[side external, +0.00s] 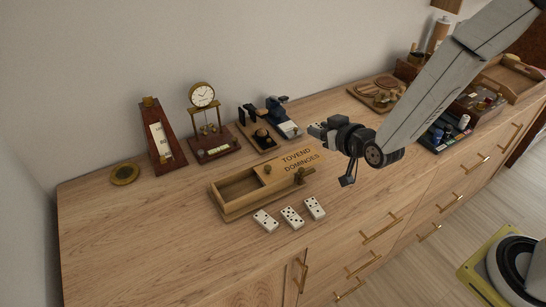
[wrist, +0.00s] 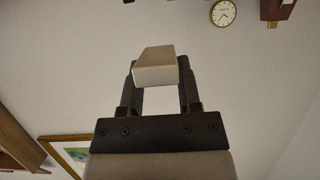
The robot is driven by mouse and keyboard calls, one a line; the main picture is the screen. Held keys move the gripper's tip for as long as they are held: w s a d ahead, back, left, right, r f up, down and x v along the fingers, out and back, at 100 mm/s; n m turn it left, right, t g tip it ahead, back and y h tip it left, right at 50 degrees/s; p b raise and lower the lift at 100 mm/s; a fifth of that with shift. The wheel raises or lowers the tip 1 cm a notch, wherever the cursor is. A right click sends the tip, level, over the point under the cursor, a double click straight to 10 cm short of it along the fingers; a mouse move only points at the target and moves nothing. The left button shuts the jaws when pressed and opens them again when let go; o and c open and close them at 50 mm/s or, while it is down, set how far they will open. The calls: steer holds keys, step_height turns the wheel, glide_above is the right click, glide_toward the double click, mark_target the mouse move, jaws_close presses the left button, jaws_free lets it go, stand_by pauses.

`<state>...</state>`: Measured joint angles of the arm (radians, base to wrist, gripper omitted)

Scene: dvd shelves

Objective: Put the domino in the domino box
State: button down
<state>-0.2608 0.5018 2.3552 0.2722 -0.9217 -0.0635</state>
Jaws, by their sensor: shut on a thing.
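My gripper (side external: 320,130) is raised above the cabinet top, behind and to the right of the domino box. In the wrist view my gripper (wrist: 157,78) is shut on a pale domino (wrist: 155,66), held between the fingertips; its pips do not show. The wooden domino box (side external: 225,206) sits on the cabinet, its lid (side external: 297,160) partly slid to the right, leaving the left part open. The opening looks empty. Three white dominoes with black pips, among them the middle domino (side external: 292,217), lie in front of the box.
A metronome (side external: 163,140), a clock (side external: 202,96) on a stand, and a blue-black device (side external: 280,115) stand behind the box. A brass disc (side external: 124,173) lies at left. Trays and tools crowd the right. The front left top is clear.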

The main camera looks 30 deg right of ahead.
steer(key=s+a+f, duration=0.1)
steer(key=a+f, duration=0.3)
steer(key=a, duration=0.8)
glide_above(254, 243)
steer(key=shift+f+n+y, duration=0.3)
steer(key=shift+f, duration=1.6)
steer(key=shift+f, duration=2.9)
steer(key=shift+f, duration=1.9)
steer(key=shift+f, duration=0.1)
steer(key=shift+c, duration=1.5)
jaws_free()
